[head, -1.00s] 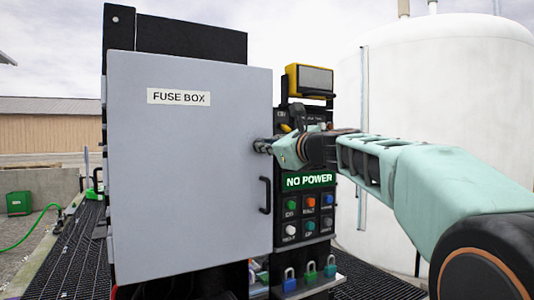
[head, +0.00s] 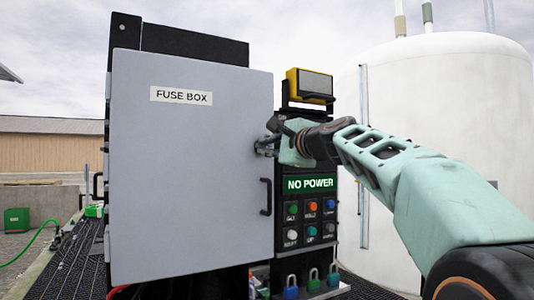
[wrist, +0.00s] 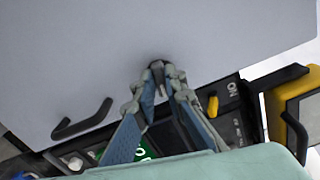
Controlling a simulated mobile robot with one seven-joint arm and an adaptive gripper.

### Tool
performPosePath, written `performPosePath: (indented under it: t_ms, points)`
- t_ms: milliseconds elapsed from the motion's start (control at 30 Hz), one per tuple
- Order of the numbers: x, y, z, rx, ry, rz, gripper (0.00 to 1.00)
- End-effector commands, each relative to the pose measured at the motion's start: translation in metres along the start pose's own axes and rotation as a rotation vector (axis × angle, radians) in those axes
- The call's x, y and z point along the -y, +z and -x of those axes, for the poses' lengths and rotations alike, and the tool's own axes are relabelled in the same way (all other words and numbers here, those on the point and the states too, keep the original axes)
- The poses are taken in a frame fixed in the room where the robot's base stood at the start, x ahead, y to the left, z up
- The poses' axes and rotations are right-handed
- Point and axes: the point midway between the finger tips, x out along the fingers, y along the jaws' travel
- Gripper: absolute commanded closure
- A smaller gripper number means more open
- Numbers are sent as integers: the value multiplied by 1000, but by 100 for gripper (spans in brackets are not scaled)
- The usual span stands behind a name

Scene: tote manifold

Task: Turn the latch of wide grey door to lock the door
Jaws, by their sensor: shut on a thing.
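The wide grey door (head: 185,185) is labelled FUSE BOX and looks closed against the black cabinet. Its black handle (head: 265,196) is on the right side; the handle also shows in the wrist view (wrist: 84,118). My gripper (head: 262,147) is at the door's right edge, above the handle. In the wrist view my gripper (wrist: 160,70) has its fingertips closed together on the small dark latch (wrist: 157,65) at the door's edge. The fingers hide most of the latch, so its exact angle cannot be told.
Right of the door is a panel with a green NO POWER sign (head: 309,184) and several coloured buttons. A yellow device (head: 309,84) sits above it. Several padlocks (head: 313,281) hang below. A white tank (head: 440,90) stands behind my arm.

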Motion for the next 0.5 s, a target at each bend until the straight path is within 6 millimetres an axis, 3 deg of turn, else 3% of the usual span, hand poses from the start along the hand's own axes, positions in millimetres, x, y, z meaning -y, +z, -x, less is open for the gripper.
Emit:
performPosePath:
  t_ms: [500]
  points:
    - [-1, 0, 0, 0, -1, 195, 100]
